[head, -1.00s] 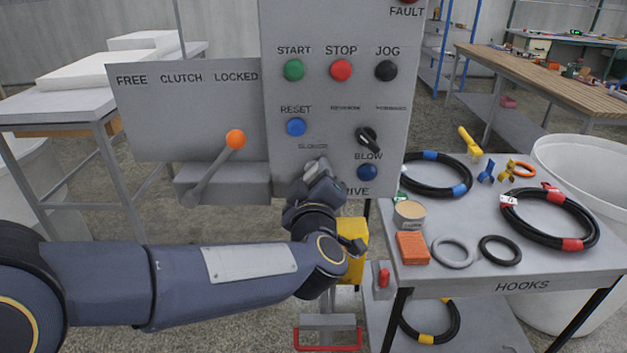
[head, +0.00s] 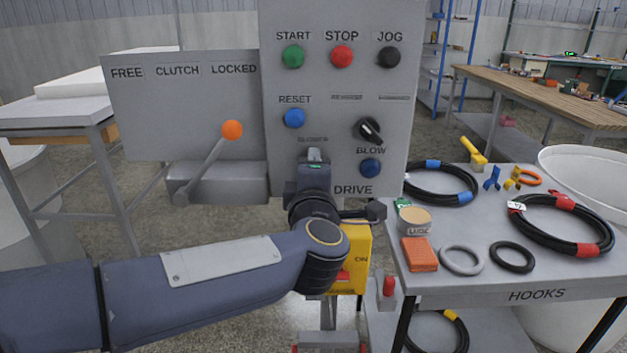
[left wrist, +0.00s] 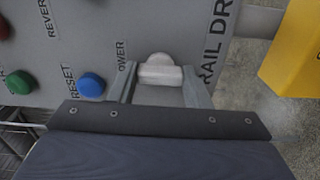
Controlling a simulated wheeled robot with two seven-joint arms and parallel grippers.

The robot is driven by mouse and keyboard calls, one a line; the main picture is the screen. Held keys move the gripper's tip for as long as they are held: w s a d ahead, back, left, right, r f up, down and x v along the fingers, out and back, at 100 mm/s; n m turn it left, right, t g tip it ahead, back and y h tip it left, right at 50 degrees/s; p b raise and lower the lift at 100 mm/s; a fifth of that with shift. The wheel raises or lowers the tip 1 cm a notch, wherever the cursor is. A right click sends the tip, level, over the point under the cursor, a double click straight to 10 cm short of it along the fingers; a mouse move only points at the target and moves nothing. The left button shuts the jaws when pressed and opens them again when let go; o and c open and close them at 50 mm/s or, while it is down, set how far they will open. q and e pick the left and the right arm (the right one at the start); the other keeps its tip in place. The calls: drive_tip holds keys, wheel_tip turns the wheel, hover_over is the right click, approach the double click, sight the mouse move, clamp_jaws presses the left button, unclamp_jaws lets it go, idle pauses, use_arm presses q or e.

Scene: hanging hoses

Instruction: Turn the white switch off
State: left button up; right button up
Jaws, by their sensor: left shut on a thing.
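The white switch (left wrist: 160,72) is a pale, rounded knob on the grey control panel (head: 350,25), seen in the left wrist view between my two grey fingers. My left gripper (head: 314,160) is at the panel's lower edge, left of the DRIVE lettering, and is shut on the white switch. In the head view my gripper mostly covers the switch, so its exact setting cannot be read. My right gripper is not in view.
A black rotary knob (head: 369,130) and a blue button (head: 370,168) are close on the right. A lever with an orange ball (head: 232,130) is on the left. A yellow box (head: 355,255) hangs below. A grey table (head: 470,285) with hoses stands at right.

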use_arm(q)
drive_tip(key=shift+n, duration=0.3)
drive_tip(key=o, duration=1)
drive_tip(key=s, duration=0.7)
drive_tip(key=shift+s, duration=0.4)
